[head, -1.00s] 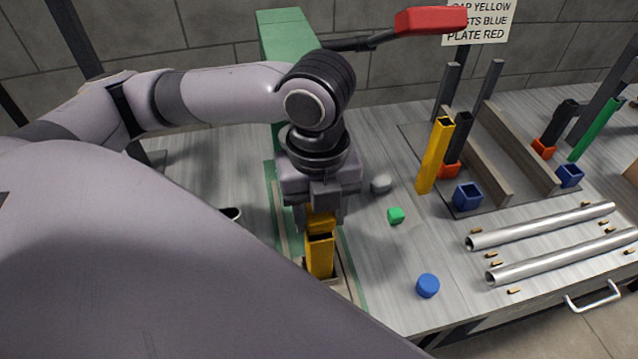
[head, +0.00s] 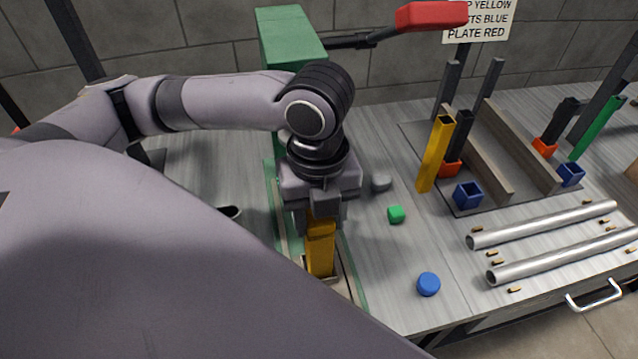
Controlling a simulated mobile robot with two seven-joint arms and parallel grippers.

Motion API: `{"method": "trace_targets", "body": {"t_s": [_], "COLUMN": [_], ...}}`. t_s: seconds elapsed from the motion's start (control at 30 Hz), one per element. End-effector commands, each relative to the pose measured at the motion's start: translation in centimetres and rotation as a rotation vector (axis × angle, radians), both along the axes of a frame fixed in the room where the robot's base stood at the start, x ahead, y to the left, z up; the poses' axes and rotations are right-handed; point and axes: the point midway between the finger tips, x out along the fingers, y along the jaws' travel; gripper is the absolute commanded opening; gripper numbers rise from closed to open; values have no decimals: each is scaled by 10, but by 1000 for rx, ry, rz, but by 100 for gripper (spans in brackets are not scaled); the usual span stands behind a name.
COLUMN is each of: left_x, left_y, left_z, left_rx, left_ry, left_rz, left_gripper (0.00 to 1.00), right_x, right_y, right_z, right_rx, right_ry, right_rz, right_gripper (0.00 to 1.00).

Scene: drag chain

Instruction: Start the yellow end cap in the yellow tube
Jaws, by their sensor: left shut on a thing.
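My left gripper (head: 320,205) points straight down and is shut on the yellow end cap (head: 321,228). The cap is partly hidden by the fingers. The yellow tube (head: 320,262) stands upright right below it, its foot in a small light holder (head: 334,281) on the press base. The cap is at the tube's top end and appears to meet it; the tube's opening is covered. I cannot tell how far the cap is in. My right gripper is not in view.
A green press (head: 290,40) with a red-handled lever (head: 430,17) stands behind my left arm.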

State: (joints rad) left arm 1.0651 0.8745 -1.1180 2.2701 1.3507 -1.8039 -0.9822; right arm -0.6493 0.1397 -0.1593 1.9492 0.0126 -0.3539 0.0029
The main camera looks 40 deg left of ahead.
Motion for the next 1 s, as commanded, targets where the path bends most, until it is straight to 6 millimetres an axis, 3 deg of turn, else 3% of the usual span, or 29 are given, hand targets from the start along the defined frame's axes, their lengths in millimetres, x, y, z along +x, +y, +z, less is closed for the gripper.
{"method": "trace_targets", "body": {"t_s": [0.07, 0.1, 0.17, 0.5, 0.8, 1.0], "left_x": [0, 0, 0, 0, 1, 0], "left_y": [0, 0, 0, 0, 0, 0], "left_z": [-3, -2, -2, 3, 48, 68], "left_rx": [0, 1, 0, -1, 0, -1], "left_ry": [1, 1, 0, -2, -5, -2], "left_rz": [0, 0, 0, 0, -1, 0], "left_gripper": [18, 59, 76, 76, 76, 76], "right_x": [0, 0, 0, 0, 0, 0], "right_y": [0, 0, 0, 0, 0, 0], "right_z": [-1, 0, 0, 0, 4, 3], "right_rx": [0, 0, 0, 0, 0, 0], "right_ry": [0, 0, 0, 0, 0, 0], "right_rz": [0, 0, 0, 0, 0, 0], "right_gripper": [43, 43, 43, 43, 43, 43]}}
